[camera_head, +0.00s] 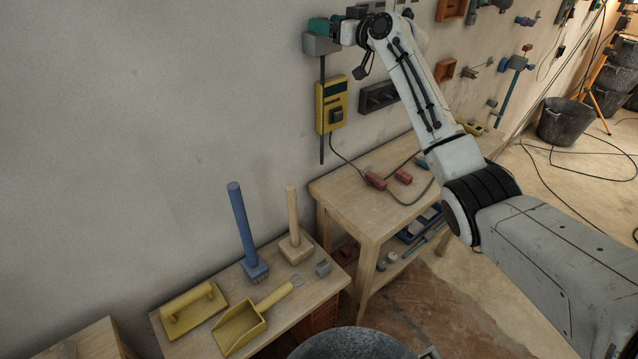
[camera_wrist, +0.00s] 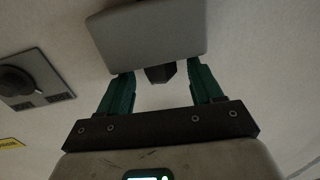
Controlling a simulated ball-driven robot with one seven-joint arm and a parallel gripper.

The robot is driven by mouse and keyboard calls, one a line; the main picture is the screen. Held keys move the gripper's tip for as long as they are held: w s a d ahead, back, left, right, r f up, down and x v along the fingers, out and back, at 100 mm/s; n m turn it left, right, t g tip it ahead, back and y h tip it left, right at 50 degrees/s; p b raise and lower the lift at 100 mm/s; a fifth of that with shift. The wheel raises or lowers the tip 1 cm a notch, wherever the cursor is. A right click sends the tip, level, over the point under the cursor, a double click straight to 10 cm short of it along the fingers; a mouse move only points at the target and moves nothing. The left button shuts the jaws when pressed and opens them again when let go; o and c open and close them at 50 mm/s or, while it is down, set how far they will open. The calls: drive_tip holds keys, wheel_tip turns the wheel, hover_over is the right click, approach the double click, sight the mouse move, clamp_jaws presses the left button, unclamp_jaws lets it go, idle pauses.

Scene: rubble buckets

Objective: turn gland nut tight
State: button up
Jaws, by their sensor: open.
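The gland nut (camera_wrist: 160,74) is a dark faceted piece sticking out from the edge of a grey box (camera_wrist: 148,35) in the wrist view. My gripper (camera_wrist: 160,70) has its two teal fingers apart, one on each side of the nut, with visible gaps; contact cannot be seen. In the head view the grey box (camera_head: 317,44) is on the wall, with my gripper's teal fingers (camera_head: 321,27) against or in front of its upper part. The nut cannot be made out there. A dark vertical strip (camera_head: 322,110) runs down the wall below the box.
A yellow wall unit (camera_head: 331,105) hangs close below right of the box. A grey plate with a black knob (camera_wrist: 18,82) shows at left in the wrist view. Below are a wooden table (camera_head: 345,200) and a low bench with tools (camera_head: 185,345). The wall at left is bare.

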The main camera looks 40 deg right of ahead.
drive_tip(key=shift+d+f+n+y+b, duration=0.1)
drive_tip(key=shift+d+n+y+b, duration=0.05)
drive_tip(key=shift+n+y+b, duration=0.35)
drive_tip(key=s+d+b, duration=0.2)
drive_tip(key=s+b, duration=0.1)
drive_tip(key=s, duration=0.7)
drive_tip(key=s+a+f+g, duration=0.2)
drive_tip(key=a+f, duration=0.4)
drive_tip(key=f, duration=0.3)
drive_tip(key=s+a+f+m+g+p, duration=0.1)
drive_tip(key=s+a+f+g, duration=0.1)
drive_tip(key=a+f, duration=0.4)
drive_tip(key=s+a+f+g+p, duration=0.1)
drive_tip(key=a+f, duration=0.5)
drive_tip(key=f, duration=0.6)
drive_tip(key=shift+s+f+m+g+y, duration=0.35)
drive_tip(key=shift+s+g, duration=0.15)
drive_tip(key=shift+s, duration=0.45)
